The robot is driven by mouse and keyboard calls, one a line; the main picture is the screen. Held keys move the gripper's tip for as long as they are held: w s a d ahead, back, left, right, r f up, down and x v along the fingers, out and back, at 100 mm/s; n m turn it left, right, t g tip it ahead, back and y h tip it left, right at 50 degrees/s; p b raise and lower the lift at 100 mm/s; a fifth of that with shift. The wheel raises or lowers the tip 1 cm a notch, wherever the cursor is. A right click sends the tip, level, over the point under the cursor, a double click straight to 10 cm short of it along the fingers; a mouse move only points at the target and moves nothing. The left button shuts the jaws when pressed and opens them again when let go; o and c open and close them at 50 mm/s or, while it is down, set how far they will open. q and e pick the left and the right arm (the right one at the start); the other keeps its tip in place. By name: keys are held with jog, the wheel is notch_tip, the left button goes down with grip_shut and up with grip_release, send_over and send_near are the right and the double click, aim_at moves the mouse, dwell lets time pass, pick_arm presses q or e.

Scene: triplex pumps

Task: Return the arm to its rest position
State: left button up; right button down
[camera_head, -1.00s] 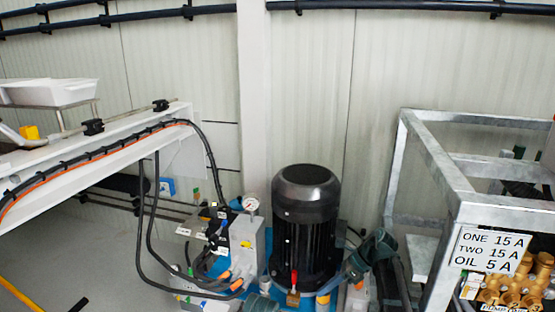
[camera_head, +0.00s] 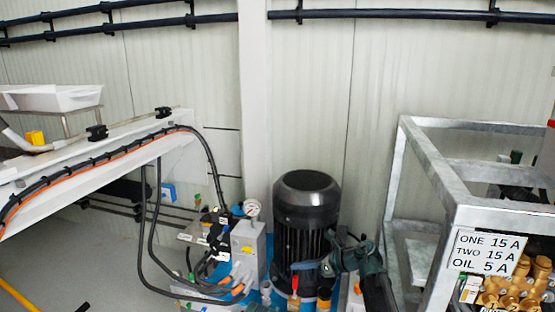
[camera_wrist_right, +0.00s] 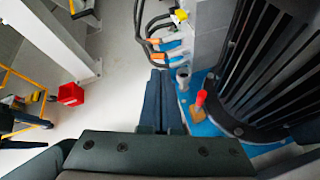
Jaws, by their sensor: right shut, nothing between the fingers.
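My right gripper (camera_head: 308,265) is in front of the black ribbed motor (camera_head: 306,205), its arm coming up from the lower right. Its fingers point left and are shut with nothing between them. In the right wrist view the closed blue-grey fingers (camera_wrist_right: 160,102) point away over the floor, left of the motor (camera_wrist_right: 270,60). A red-handled valve (camera_head: 295,283) stands just below the fingers in the head view. It also shows in the wrist view (camera_wrist_right: 201,98), right of the fingers and apart from them. My left gripper is not in view.
A grey block with a gauge (camera_head: 252,207) and black hoses stands left of the motor. A galvanized frame (camera_head: 430,160) with a label plate (camera_head: 487,252) and brass fittings (camera_head: 510,290) stands at right. A white beam (camera_head: 110,160) spans the left. A red box (camera_wrist_right: 70,94) sits on open floor.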

jog(key=w+d+r+m+t+h, duration=0.1)
jog(key=w+r+m+t+h, duration=0.25)
jog(key=r+m+t, duration=0.45)
jog(key=w+d+r+m+t+h, duration=0.1)
jog(key=w+r+m+t+h, duration=0.3)
jog(key=m, duration=0.8)
jog(key=s+d+f+m+g+h, duration=0.2)
jog(key=s+f+m+g+h, duration=0.25)
jog(key=s+f+m, duration=0.4)
jog(key=s+d+f+m+g+h, duration=0.25)
jog(key=s+f+m+g, duration=0.25)
jog(key=s+f+m, duration=0.4)
jog(key=s+a+f+m+g+y, duration=0.1)
jog(key=s+a+f+m+g, duration=0.2)
jog(key=s, duration=0.6)
jog(key=s+a+f+m+g+y, duration=0.15)
jog(key=s+a+g, duration=0.3)
jog(key=s, duration=0.55)
notch_tip(320, 180, up, 32)
jog(key=p, duration=3.3)
jog(key=shift+w+g+p, duration=0.3)
jog(key=shift+w, duration=0.1)
